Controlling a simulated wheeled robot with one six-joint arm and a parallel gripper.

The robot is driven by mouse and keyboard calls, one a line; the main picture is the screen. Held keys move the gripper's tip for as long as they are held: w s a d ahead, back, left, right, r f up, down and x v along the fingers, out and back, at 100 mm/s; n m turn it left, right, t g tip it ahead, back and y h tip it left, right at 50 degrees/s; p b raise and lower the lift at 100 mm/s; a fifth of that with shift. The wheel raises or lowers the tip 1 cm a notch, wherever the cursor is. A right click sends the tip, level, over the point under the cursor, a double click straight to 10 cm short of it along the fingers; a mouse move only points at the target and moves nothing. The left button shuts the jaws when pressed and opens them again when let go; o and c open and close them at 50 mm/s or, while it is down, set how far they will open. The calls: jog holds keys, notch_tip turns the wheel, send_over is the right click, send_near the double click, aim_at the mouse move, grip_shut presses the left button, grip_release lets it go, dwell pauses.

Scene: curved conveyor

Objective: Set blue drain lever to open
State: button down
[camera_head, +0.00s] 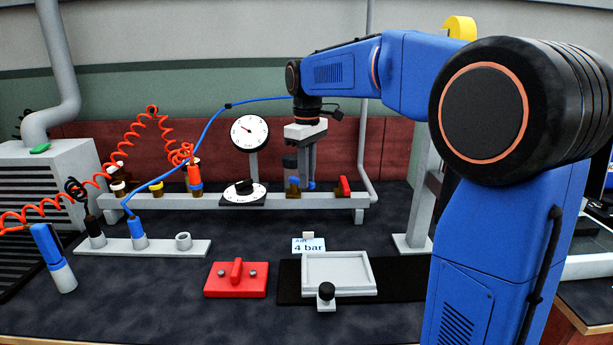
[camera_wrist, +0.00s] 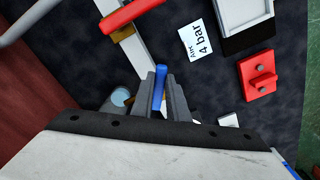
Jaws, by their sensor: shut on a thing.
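The blue drain lever (camera_head: 311,185) is small and sits low on the grey manifold rail (camera_head: 220,203), below my gripper. In the wrist view the blue lever (camera_wrist: 160,84) stands between my two grey fingers. My gripper (camera_head: 307,177) points down at the rail from above and is shut on the lever; its fingers also show in the wrist view (camera_wrist: 162,92). A grey bowl-like cylinder (camera_head: 290,164) stands just left of my fingers. The fingers hide much of the lever and its base, so I cannot tell its exact setting.
A red lever (camera_head: 344,186) stands right of my gripper on the same rail. A gauge (camera_head: 249,132) and a round dial (camera_head: 243,190) are to the left. A card reading 4 bar (camera_head: 309,246), a red block (camera_head: 236,279) and a grey tray (camera_head: 338,290) lie in front.

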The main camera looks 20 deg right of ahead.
jog(key=c, duration=1.7)
grip_release()
jog(key=shift+r, duration=0.1)
notch_tip(320, 180, up, 17)
jog(key=shift+r, duration=0.15)
